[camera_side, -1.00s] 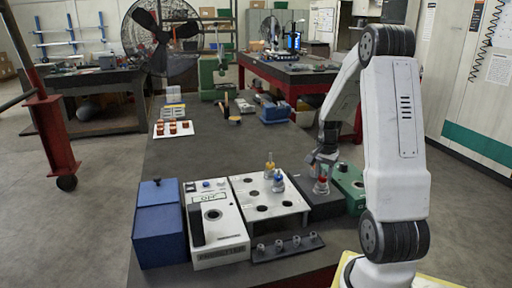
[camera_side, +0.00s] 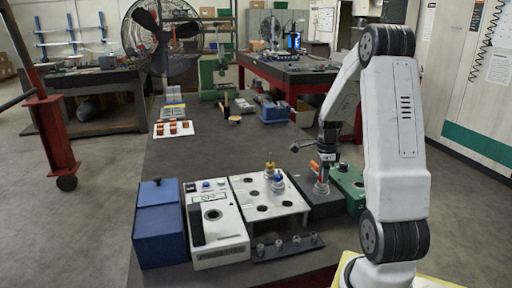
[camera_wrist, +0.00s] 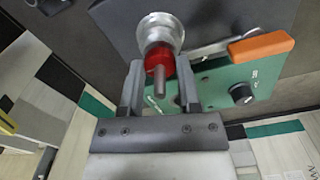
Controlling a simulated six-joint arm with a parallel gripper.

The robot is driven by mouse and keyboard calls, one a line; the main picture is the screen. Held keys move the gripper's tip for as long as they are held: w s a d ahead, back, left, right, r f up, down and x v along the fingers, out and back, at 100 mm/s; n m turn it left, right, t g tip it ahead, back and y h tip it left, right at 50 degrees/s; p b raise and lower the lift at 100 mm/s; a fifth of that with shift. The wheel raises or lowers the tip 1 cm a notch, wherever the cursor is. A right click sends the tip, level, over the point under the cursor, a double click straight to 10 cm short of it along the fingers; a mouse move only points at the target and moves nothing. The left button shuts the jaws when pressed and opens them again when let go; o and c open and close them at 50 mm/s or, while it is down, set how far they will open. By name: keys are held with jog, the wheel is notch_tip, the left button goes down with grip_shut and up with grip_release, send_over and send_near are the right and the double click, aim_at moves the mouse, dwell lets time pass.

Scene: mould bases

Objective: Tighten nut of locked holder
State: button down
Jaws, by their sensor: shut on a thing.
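The holder (camera_wrist: 158,30) is a silver round body with a red nut (camera_wrist: 158,60) and a grey stud, seen in the wrist view. It also shows in the side view (camera_side: 321,188), upright at the dark block (camera_side: 318,205) beside the green box (camera_side: 350,185). My gripper (camera_wrist: 160,82) has one finger on each side of the red nut and is shut on it. In the side view my gripper (camera_side: 324,172) points down over the holder and mostly hides the nut. An orange lever (camera_wrist: 262,46) lies to the right of the holder in the wrist view.
A white rack (camera_side: 290,205) left of the dark block bears a yellow-topped and a blue-topped holder. A dark strip with several small grey parts (camera_side: 288,246), a white device (camera_side: 217,228) and a blue box (camera_side: 160,225) are nearby.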

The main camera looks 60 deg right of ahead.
jog(key=shift+r+m, duration=0.15)
jog(key=shift+m, duration=1.55)
jog(key=shift+c, duration=1.4)
grip_release()
jog(key=shift+r, duration=3.85)
